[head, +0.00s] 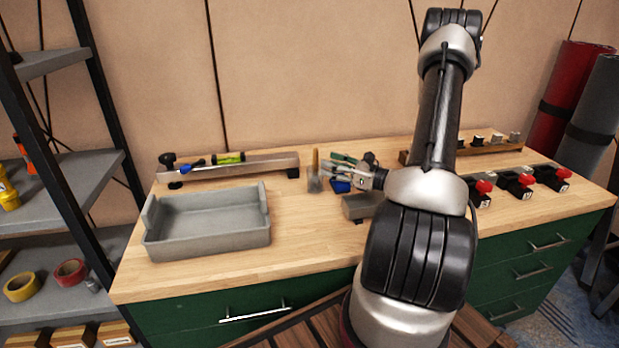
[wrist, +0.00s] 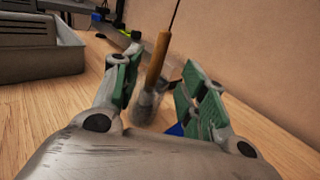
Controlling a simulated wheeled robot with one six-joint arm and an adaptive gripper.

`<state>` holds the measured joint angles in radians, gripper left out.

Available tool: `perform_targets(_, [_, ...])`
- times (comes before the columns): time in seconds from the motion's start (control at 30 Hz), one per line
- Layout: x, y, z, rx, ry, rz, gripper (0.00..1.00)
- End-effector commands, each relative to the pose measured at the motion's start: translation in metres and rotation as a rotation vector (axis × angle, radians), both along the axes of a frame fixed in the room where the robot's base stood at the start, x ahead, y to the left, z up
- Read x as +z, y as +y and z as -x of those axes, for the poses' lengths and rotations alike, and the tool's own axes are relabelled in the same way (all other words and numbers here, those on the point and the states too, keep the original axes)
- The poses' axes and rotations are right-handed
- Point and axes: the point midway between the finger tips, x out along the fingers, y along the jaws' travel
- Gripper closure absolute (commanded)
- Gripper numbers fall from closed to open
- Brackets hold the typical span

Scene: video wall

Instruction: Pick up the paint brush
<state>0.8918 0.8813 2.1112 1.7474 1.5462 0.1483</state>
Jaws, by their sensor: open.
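The paint brush (head: 315,161) has an orange-brown wooden handle and a grey bristle end. In the wrist view the brush handle (wrist: 157,60) rises between my two green-padded fingers, leaning slightly. My gripper (head: 326,176) is open and low over the bench, with its fingertips close to the brush from the right. In the wrist view my gripper (wrist: 161,62) shows a gap on both sides of the brush. I cannot tell exactly how deep the brush sits between the fingers.
A grey tray (head: 207,239) lies on the wooden bench (head: 300,253) to the left. A metal rail (head: 262,165) with a green level runs behind it. A blue item (head: 340,187) lies by my gripper. The bench front is clear.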

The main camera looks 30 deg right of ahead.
Motion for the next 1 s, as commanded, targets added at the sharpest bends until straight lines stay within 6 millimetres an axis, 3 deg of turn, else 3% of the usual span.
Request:
perform_targets(0.4, [0.003,0.032,-0.049,0.006,0.000,0.002,0.58])
perform_targets(0.67, [0.003,0.034,-0.053,0.004,0.001,0.003,0.58])
perform_targets(0.77, [0.003,0.034,-0.053,0.004,0.001,0.003,0.70])
perform_targets(0.9, [0.003,0.034,-0.053,0.004,0.001,0.003,0.96])
perform_targets(1.0, [0.003,0.034,-0.053,0.004,0.001,0.002,1.00])
